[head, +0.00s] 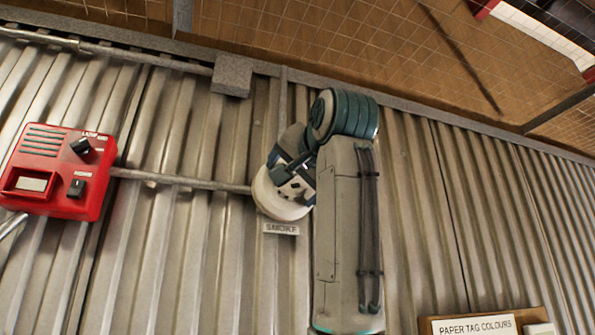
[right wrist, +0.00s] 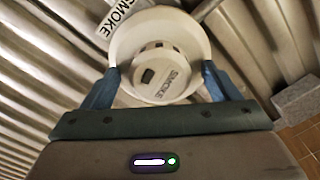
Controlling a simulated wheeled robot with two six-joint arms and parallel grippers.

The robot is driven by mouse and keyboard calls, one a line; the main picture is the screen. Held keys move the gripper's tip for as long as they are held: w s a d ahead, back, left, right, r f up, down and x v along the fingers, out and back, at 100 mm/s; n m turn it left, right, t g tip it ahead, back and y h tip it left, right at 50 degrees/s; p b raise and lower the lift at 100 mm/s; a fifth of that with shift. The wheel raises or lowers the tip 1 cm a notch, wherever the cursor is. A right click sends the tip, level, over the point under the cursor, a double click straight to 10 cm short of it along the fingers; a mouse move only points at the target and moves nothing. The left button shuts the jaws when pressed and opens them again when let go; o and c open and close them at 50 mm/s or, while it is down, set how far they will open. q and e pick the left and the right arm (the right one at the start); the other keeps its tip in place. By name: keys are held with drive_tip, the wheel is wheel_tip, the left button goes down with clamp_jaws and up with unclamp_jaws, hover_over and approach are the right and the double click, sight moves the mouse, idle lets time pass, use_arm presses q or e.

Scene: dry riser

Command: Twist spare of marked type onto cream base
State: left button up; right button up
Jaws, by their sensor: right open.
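The cream base (head: 272,203) is a round disc on the corrugated wall, partly hidden by my right gripper (head: 290,177). In the right wrist view, the base (right wrist: 126,38) is a wide pale ring. A smaller round detector head marked SMOKE (right wrist: 160,76) sits in front of its middle, with a dark window on its face. I cannot tell how firmly the head is seated. My right gripper (right wrist: 160,69) is open, its two blue fingers standing apart on either side of the head and ring. My left gripper is out of view.
A SMOKE label plate (head: 281,229) is below the base. A conduit (head: 180,181) runs left to a red lamp and sounder box (head: 62,172). A board headed PAPER TAG COLOURS (head: 473,325) is at lower right.

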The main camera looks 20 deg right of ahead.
drive_tip(key=shift+c, duration=0.4)
drive_tip(key=c, duration=1.1)
drive_tip(key=shift+o, duration=0.2)
drive_tip(key=shift+d+m, duration=0.1)
drive_tip(key=shift+m, duration=0.7)
drive_tip(key=o, duration=0.7)
drive_tip(key=shift+m, duration=0.5)
drive_tip(key=shift+c, duration=0.2)
drive_tip(key=o, duration=0.5)
drive_tip(key=shift+c, duration=0.2)
